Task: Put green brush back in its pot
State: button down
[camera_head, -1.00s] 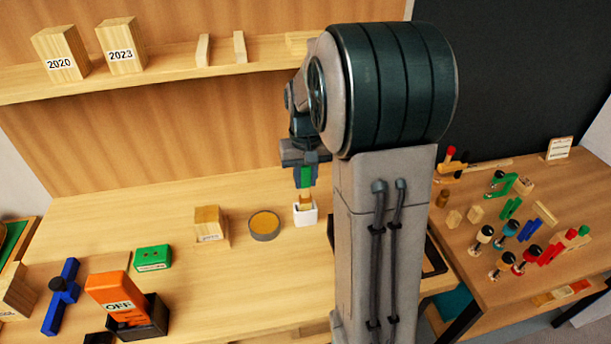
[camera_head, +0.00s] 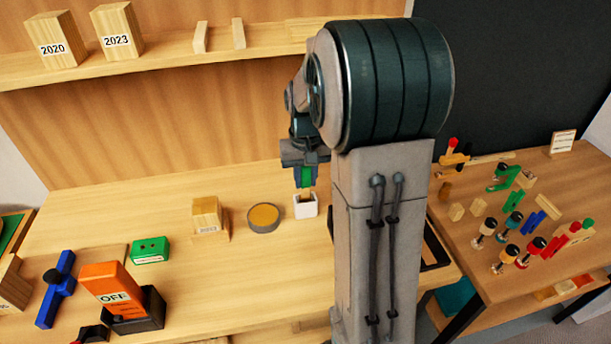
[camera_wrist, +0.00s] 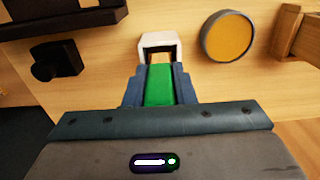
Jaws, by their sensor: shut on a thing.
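The green brush (camera_head: 307,176) is upright, held by its green handle in my gripper (camera_head: 306,184), which is shut on it. In the wrist view the green handle (camera_wrist: 159,86) shows between the two fingers of my gripper (camera_wrist: 160,80). A small white square pot (camera_head: 305,207) stands on the bench directly below the gripper. The brush's pale lower end shows at the pot's mouth and appears to reach inside it. The pot's white rim also shows in the wrist view (camera_wrist: 158,41). How deep the brush sits is hidden.
A round tin with amber content (camera_head: 264,217) stands just left of the pot, with a wooden block (camera_head: 207,216) beyond it. An orange block marked OFF (camera_head: 112,287) and a green block (camera_head: 150,250) are farther left. A side table (camera_head: 475,255) holds several tools.

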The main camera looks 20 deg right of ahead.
jog(key=shift+f, duration=0.3)
jog(key=c, duration=1.1)
grip_release()
notch_tip(320, 180, up, 14)
jog(key=shift+f, duration=0.1)
jog(key=s+a+f+t, duration=0.1)
jog(key=s+a+f, duration=0.1)
jog(key=s, duration=0.4)
jog(key=s+a+f+n+t, duration=0.1)
jog(key=s+a+f, duration=0.2)
jog(key=s, duration=0.3)
jog(key=s+a+f+n+t, duration=0.1)
jog(key=s+a+f, duration=0.1)
jog(key=s+a, duration=0.2)
jog(key=shift+s+a+f, duration=0.2)
jog(key=shift+s, duration=0.4)
jog(key=shift+s+a+f, duration=0.15)
jog(key=shift+s+f, duration=0.05)
jog(key=shift+s, duration=0.4)
